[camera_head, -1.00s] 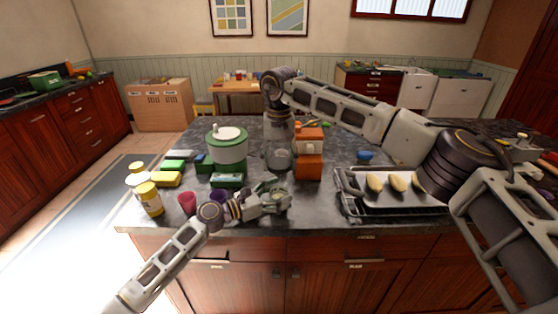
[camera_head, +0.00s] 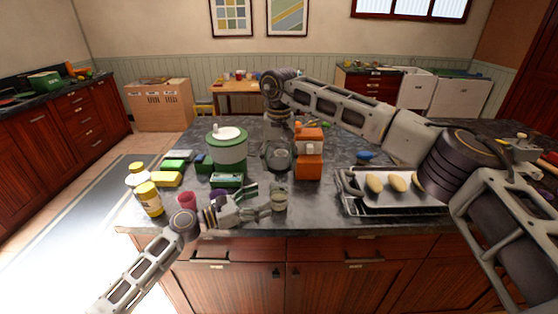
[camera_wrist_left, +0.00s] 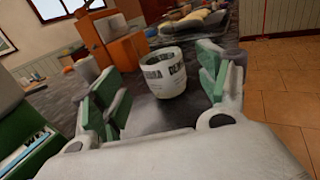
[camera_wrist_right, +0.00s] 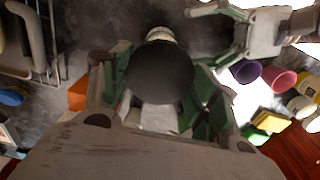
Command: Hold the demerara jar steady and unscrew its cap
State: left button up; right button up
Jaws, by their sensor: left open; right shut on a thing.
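The demerara jar (camera_head: 279,199), pale and round with dark label lettering, stands upright near the counter's front edge. In the left wrist view the jar (camera_wrist_left: 164,75) shows an open top with dark contents inside. My left gripper (camera_head: 262,205) is open just left of the jar; its green-padded fingers spread on either side, with gaps to the jar. My right gripper (camera_head: 278,155) is above and behind the jar. In the right wrist view it is shut on the dark round cap (camera_wrist_right: 160,73), which hides part of the jar beneath it.
An orange box-like stack (camera_head: 308,160) stands right of my right gripper. A green canister with a white lid (camera_head: 227,147) is at its left. A pink cup (camera_head: 187,200) and yellow-capped bottle (camera_head: 150,199) stand left of my left gripper. A tray (camera_head: 393,200) lies right.

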pick_arm(q)
jog(key=shift+v, duration=2.45)
jog(key=shift+s, duration=0.15)
